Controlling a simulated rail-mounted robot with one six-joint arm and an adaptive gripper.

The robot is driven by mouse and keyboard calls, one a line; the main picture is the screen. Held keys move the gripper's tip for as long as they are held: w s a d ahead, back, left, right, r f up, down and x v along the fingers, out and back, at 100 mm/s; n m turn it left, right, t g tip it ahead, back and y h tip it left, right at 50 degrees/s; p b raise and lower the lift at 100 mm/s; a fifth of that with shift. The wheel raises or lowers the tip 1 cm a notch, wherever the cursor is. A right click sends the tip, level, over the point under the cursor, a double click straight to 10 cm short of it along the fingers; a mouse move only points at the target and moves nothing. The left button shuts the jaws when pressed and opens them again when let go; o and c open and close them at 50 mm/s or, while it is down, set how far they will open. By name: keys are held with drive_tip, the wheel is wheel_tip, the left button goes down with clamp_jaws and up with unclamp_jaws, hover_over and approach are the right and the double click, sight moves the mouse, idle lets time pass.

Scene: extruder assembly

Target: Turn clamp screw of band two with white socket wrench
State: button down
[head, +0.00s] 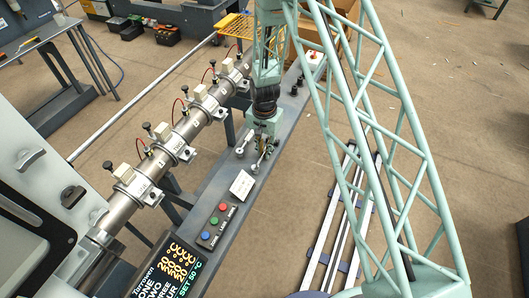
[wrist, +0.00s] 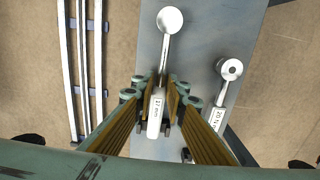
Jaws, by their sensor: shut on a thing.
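My gripper (wrist: 156,90) is shut around a wrench with a white handle (wrist: 155,118) and a round silver head; its label seems to give a size in mm. The wrench is over the grey bench top; I cannot tell whether it still touches it. In the head view my gripper (head: 262,140) points down over the bench and hides most of the wrench. Clamp bands sit along the steel barrel to the left. The second band from the near end (head: 183,148) carries a pale connector block, and its lettering is too small to read surely. My gripper is well away from it.
A second silver wrench (wrist: 223,85), marked about 20 N, lies to the right in the wrist view. A white card (head: 242,184), a button box (head: 219,222) and a temperature display (head: 167,268) stand on the near bench. Red cables (head: 180,104) loop above the barrel.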

drive_tip(key=shift+r, duration=0.15)
drive_tip(key=shift+r, duration=1.65)
drive_tip(key=s+d+r, duration=0.1)
drive_tip(key=s+d, duration=0.3)
drive_tip(key=s, duration=1.1)
drive_tip(key=shift+s+d+r+p, duration=0.2)
drive_tip(key=shift+p, duration=0.25)
drive_tip(key=c, duration=3.2)
unclamp_jaws()
clamp_jaws()
